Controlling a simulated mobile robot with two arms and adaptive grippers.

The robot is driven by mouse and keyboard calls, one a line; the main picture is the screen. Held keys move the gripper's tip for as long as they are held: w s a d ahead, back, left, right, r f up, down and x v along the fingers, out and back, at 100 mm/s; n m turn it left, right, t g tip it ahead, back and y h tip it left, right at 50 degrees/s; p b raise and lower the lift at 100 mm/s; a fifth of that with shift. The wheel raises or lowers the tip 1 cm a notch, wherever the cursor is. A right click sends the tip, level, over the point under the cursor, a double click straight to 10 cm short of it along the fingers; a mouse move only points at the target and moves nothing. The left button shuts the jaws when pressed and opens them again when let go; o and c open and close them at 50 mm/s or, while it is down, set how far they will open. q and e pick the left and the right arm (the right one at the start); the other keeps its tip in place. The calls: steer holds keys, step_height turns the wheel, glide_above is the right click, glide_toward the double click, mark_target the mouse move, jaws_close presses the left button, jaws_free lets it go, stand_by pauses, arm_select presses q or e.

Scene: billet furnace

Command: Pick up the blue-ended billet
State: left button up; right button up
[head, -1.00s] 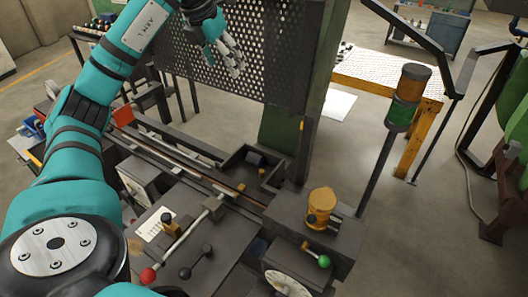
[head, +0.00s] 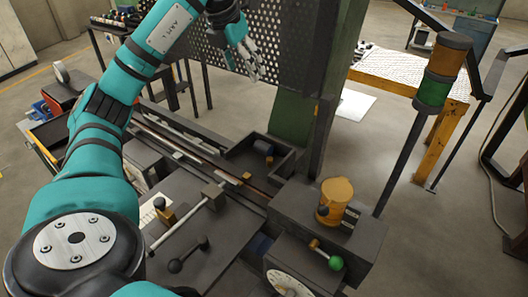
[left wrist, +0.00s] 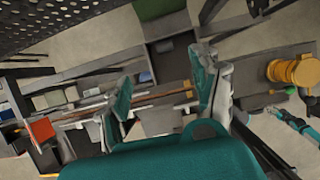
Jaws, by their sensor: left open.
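My left gripper (head: 246,62) is open and empty, its fingers pointing down in front of a perforated dark panel. Its fingers also show in the left wrist view (left wrist: 164,75), with a gap between them above the machine. A short dark cylinder with a bluish tint (head: 262,147) lies in an open dark tray (head: 236,168) below and right of the gripper. I cannot tell whether it is the blue-ended billet. Several small pieces with coloured ends (head: 118,16) are on a rack at the upper left, partly hidden by my left arm. A teal part, apparently my right gripper (left wrist: 280,114), shows small at the right of the wrist view.
The perforated panel (head: 285,45) and a green post (head: 300,110) stand close behind the tray. An orange and green signal lamp (head: 440,70) rises at the right. An orange cap (head: 335,200) and a green-knobbed lever (head: 333,262) sit on the machine's near right.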

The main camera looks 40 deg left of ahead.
arm_select(q)
steer(key=b, duration=1.1)
glide_toward(262, 145)
steer(key=x, duration=0.2)
steer(key=p+x, duration=0.1)
steer(key=x, duration=0.1)
steer(key=shift+s+a+f, duration=0.1)
steer(key=shift+s+f, duration=0.1)
steer(key=shift+f, duration=0.05)
steer(key=shift+w+f+p, duration=0.3)
steer(key=shift+f+p, duration=0.1)
steer(key=shift+f, duration=0.1)
steer(key=p+x, duration=0.1)
steer(key=x, duration=0.3)
steer(key=shift+w+f, duration=0.15)
steer(key=shift+c, duration=0.5)
steer(key=shift+r, duration=0.2)
jaws_close()
